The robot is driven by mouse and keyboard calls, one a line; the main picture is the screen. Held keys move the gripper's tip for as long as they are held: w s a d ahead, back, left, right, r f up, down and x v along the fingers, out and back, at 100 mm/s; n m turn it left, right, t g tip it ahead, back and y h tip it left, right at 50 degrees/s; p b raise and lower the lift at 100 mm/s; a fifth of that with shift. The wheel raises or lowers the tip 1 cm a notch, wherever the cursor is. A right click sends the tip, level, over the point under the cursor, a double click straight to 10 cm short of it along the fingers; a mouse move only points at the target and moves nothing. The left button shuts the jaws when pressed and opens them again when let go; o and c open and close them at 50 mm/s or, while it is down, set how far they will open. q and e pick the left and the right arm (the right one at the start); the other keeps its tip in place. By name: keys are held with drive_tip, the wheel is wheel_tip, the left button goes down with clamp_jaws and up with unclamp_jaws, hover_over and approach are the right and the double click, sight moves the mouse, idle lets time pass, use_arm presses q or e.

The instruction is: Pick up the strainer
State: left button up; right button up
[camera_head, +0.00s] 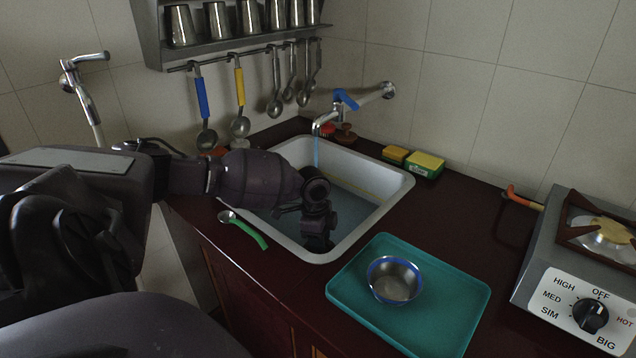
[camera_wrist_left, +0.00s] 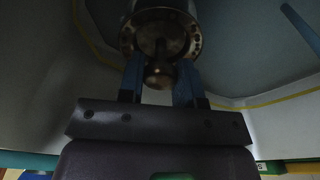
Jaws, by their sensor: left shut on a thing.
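The strainer (camera_wrist_left: 160,33) is a round metal piece with small holes around its rim and a central knob, seen at the top middle of the left wrist view. My left gripper (camera_wrist_left: 160,76) has its two blue fingers on either side of the knob and is shut on it. In the head view my left gripper (camera_head: 318,240) points down inside the sink (camera_head: 392,197), near its front wall, and the strainer is hidden there. I cannot tell whether the strainer is clear of the sink floor. My right gripper is not in view.
A faucet (camera_head: 330,118) runs a thin blue stream into the sink. A green-handled spoon (camera_head: 245,230) lies at the sink's left front edge. A teal tray (camera_head: 448,310) with a metal bowl (camera_head: 394,281) is to the right. Sponges (camera_head: 424,164) lie behind; a stove (camera_head: 560,270) stands far right.

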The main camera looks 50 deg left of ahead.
use_arm(q)
wheel_tip(320, 180, up, 15)
drive_tip(key=p, duration=0.2)
drive_tip(key=shift+r, duration=0.2)
idle(0.5)
idle(0.4)
